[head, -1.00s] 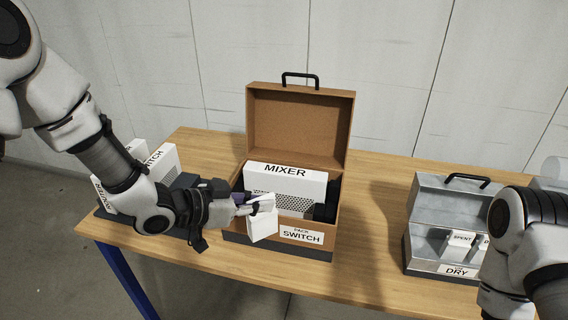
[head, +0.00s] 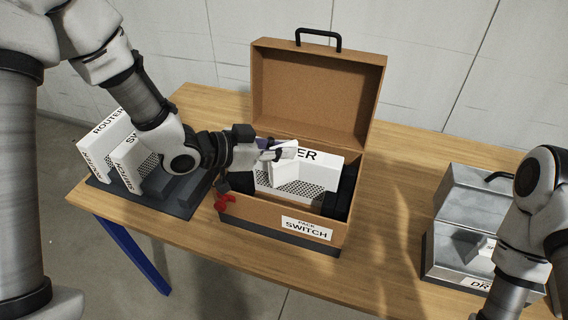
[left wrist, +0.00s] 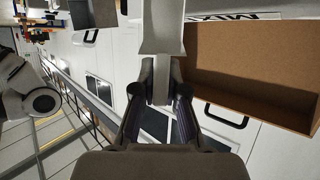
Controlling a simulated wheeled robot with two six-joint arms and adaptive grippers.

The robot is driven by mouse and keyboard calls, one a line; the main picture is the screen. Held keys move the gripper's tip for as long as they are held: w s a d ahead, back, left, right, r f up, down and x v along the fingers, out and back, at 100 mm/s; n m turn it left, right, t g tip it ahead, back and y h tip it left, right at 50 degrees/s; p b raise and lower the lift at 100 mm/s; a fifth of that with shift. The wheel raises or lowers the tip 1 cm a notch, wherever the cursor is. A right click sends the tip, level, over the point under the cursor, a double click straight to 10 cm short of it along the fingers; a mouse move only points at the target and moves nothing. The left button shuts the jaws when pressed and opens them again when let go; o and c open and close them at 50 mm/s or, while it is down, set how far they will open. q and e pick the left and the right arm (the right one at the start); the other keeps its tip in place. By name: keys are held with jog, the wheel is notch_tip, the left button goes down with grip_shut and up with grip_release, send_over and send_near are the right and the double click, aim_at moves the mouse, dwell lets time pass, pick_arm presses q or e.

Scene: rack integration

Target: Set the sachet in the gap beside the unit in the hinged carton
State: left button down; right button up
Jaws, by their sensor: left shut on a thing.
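The brown hinged carton (head: 266,206) stands mid-table with its lid up and a front label reading PACK SWITCH. The white unit (head: 318,176) lies inside between dark pads; its label reads MIXER, partly covered in the head view. My left gripper (head: 276,153) is shut on the white sachet (head: 286,174) and holds it above the carton, in front of the unit. The sachet also shows between the fingers in the left wrist view (left wrist: 162,28). The gap is hard to make out behind the gripper and sachet. My right gripper is out of view.
A dark tray (head: 180,208) on the left holds upright white units labelled ROUTER and SWITCH. A grey metal box (head: 450,262) with a partly hidden label stands at the right, near my right arm. A red piece (head: 225,203) is at the carton's left front. Table between carton and box is clear.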

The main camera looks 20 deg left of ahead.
aim_at(271, 165)
pick_arm(q)
jog(key=shift+s+f+b, duration=0.2)
jog(key=shift+f+b, duration=0.1)
jog(key=shift+f, duration=0.3)
jog(key=shift+s+f+b, duration=0.2)
jog(key=shift+f+b, duration=0.05)
jog(key=shift+f, duration=0.3)
jog(key=shift+f+b, duration=0.45)
jog(key=shift+f, duration=0.25)
jog(key=shift+w+f, duration=0.15)
jog(key=shift+f, duration=0.15)
jog(key=shift+w+f, duration=0.1)
jog(key=shift+w, duration=0.1)
jog(key=shift+s+r, duration=0.25)
jog(key=shift+s, duration=0.05)
notch_tip(271, 165, down, 8)
jog(key=b, duration=0.5)
jog(key=shift+f+b, duration=0.15)
jog(key=shift+b, duration=0.25)
jog(key=shift+a, duration=0.1)
jog(key=shift+f, duration=0.3)
